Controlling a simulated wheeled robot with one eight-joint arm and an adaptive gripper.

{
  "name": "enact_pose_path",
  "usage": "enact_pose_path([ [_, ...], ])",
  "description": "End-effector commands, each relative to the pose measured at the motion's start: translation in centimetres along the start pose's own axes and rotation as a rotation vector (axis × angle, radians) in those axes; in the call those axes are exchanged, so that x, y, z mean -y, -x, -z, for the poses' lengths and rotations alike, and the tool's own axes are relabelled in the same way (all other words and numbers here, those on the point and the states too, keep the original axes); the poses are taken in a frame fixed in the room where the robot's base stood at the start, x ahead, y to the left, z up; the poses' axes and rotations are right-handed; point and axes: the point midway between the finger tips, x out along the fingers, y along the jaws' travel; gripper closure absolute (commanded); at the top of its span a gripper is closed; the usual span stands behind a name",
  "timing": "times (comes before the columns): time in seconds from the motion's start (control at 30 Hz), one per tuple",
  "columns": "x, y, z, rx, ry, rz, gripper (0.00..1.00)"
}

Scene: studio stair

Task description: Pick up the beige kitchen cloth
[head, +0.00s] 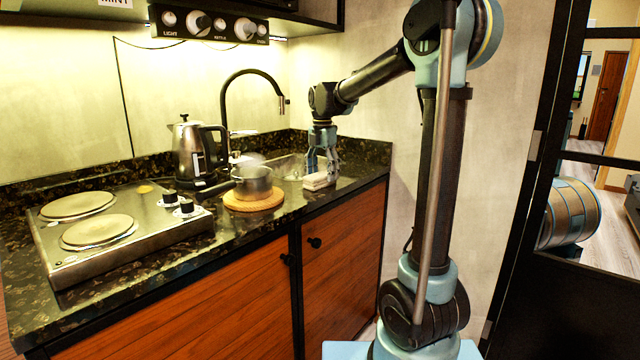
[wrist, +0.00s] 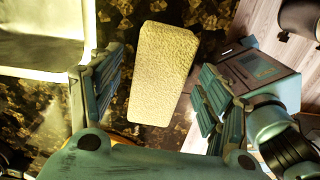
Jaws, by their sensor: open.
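The beige kitchen cloth (head: 317,181) lies on the dark speckled counter near the sink. It looks like a folded, textured oblong in the wrist view (wrist: 162,72). My gripper (head: 321,165) is just above the cloth, pointing down. In the wrist view my gripper (wrist: 160,92) is open, with one finger on each side of the cloth. Counter shows between the left finger and the cloth, and the right finger is close to its edge. I cannot tell how far the fingertips are above the counter.
The sink (head: 288,168) is beside the cloth. A pot (head: 252,184) stands on a round wooden board (head: 253,201) to the left. A kettle (head: 190,152), a black tap (head: 224,98) and a two-plate hob (head: 120,226) are further left. The counter's front edge is close to the cloth.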

Motion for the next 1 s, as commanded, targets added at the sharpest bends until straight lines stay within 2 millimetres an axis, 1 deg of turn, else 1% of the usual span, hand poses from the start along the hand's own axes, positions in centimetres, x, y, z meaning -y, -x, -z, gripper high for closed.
enact_pose_path([
  [0.1, -0.1, -1.3, 0.0, 0.000, 0.000, 0.000, 0.30],
  [0.2, 0.0, -1.8, 0.0, 0.000, 0.000, 0.000, 0.30],
  [0.43, 0.0, -1.9, 0.0, 0.000, 0.000, 0.000, 0.30],
  [0.47, 0.0, -1.9, 0.0, 0.000, 0.000, 0.000, 0.35],
  [0.5, 0.0, -1.9, 0.0, 0.000, 0.000, 0.000, 0.44],
  [0.57, 0.0, -1.9, 0.0, 0.000, 0.000, 0.000, 0.57],
  [0.6, 0.0, -1.9, 0.0, 0.000, 0.000, 0.000, 0.66],
  [0.67, 0.0, -1.9, 0.0, 0.000, 0.000, 0.000, 0.79],
  [1.0, 0.0, -1.8, 0.0, 0.000, 0.000, 0.000, 0.79],
])
